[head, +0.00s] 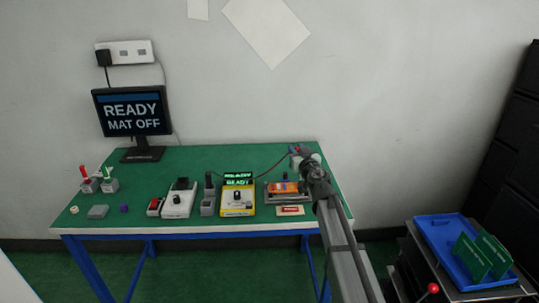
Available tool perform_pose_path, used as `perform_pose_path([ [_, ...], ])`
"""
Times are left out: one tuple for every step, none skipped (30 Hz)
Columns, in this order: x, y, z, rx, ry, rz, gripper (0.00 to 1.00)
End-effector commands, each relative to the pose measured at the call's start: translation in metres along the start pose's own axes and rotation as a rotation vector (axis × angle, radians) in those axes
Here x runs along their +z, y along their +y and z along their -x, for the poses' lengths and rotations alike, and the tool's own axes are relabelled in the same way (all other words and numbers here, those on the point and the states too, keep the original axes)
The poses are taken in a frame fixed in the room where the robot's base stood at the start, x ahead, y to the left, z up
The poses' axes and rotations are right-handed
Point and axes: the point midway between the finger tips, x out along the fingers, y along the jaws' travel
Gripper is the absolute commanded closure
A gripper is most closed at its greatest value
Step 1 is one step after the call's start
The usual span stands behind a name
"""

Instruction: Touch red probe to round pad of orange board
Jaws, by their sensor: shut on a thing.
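The orange board (278,188) lies in a grey fixture near the right end of the green table, with a small blue part standing up from it. Its round pad is too small to make out. My gripper (298,152) is above and behind the board, near the table's back right edge. It is shut on what looks like the red probe (291,149), with a dark red lead running to it from the yellow meter (237,203). The probe's tip cannot be made out; it appears apart from the board. The meter's green display shows READY.
Left of the meter stand a grey holder (208,203) with a dark upright piece and a white device (179,204). A monitor (132,112) reads READY, MAT OFF. A red-labelled plate (290,210) lies before the board. A blue tray (439,246) stands right.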

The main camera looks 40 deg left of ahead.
Motion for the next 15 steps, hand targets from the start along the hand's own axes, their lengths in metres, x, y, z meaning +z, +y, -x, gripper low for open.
perform_pose_path([
  [0.000, 0.013, 0.000, 0.005, 0.000, 0.000, 1.00],
  [0.000, 0.019, 0.001, 0.005, 0.000, 0.000, 1.00],
  [0.000, 0.026, 0.002, 0.004, 0.000, 0.000, 1.00],
  [0.000, 0.031, 0.002, 0.001, 0.000, 0.000, 1.00],
  [-0.001, 0.035, 0.002, -0.001, 0.001, 0.000, 1.00],
  [-0.001, 0.040, 0.002, -0.010, 0.000, 0.000, 1.00],
  [-0.001, 0.043, 0.002, -0.016, 0.000, -0.001, 1.00],
  [-0.001, 0.045, 0.002, -0.030, 0.000, -0.001, 1.00],
  [-0.001, 0.043, 0.001, -0.050, 0.000, 0.000, 1.00],
  [-0.001, 0.040, 0.000, -0.067, 0.000, 0.000, 1.00],
  [-0.001, 0.036, -0.001, -0.084, 0.001, -0.001, 1.00],
  [-0.001, 0.032, -0.002, -0.107, 0.001, 0.000, 1.00],
  [-0.001, 0.028, -0.002, -0.125, 0.000, 0.000, 1.00],
  [-0.001, 0.025, -0.003, -0.142, 0.000, 0.000, 1.00],
  [-0.002, 0.021, -0.003, -0.166, 0.001, -0.001, 1.00],
])
